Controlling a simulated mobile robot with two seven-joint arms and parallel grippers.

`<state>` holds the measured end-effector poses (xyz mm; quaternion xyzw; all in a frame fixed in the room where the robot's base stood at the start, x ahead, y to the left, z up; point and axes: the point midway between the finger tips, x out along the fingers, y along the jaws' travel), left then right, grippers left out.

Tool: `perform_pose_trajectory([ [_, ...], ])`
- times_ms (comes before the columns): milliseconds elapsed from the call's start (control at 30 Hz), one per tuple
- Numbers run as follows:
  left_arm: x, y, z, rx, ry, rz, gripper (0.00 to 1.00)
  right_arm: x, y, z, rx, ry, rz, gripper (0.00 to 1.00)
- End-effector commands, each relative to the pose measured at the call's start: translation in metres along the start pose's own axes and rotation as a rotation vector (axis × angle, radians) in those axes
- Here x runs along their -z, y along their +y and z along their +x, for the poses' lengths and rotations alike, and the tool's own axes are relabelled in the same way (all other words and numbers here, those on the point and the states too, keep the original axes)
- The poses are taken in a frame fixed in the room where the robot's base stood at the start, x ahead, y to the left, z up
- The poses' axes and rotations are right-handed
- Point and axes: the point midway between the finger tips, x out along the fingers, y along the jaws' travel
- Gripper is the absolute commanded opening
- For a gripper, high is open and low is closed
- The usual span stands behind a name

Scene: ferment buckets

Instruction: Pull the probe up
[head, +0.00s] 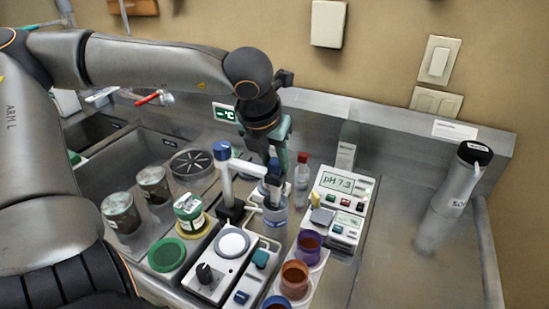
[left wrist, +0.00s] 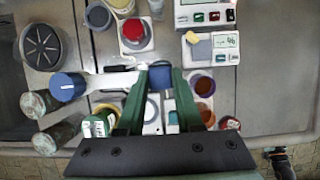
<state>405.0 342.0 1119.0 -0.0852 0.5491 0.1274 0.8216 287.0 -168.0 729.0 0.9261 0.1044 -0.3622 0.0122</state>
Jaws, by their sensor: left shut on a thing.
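The probe (head: 273,172) has a dark blue head and stands upright at the end of a white stand arm (head: 249,168). Below it is a clear bottle (head: 275,217); whether the probe's tip is inside it is hard to tell. My left gripper (head: 274,166) reaches down from above and is shut on the probe's head. In the left wrist view the blue probe head (left wrist: 160,76) sits between the green fingers (left wrist: 159,82). The pH meter (head: 342,184) reads 7.3. My right gripper is not in view.
The stand's blue-capped post (head: 222,150) is close on the left. A red-capped bottle (head: 302,172) is close on the right. Purple (head: 308,243) and orange (head: 294,278) cups and a white stirrer (head: 231,243) stand in front. The steel counter at right is mostly clear around a grey cylinder (head: 459,185).

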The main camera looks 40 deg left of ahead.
Motion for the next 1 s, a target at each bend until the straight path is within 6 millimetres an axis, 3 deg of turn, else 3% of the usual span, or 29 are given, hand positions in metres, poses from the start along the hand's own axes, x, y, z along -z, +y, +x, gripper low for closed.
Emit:
perform_pose_trajectory([
  [167,-0.003,0.0,-0.005,-0.002,-0.004,0.0,0.0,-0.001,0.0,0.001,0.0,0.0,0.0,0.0],
  [500,-0.023,0.0,-0.054,-0.001,-0.005,0.0,0.0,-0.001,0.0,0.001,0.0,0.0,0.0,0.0],
  [800,-0.025,0.0,-0.058,0.001,-0.01,0.0,0.0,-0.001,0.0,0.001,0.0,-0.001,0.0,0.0],
  [833,-0.025,0.0,-0.058,0.001,-0.011,0.0,0.37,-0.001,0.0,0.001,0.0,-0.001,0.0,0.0],
  [1000,-0.025,0.0,-0.057,0.001,-0.007,0.0,0.56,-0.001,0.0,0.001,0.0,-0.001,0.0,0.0],
])
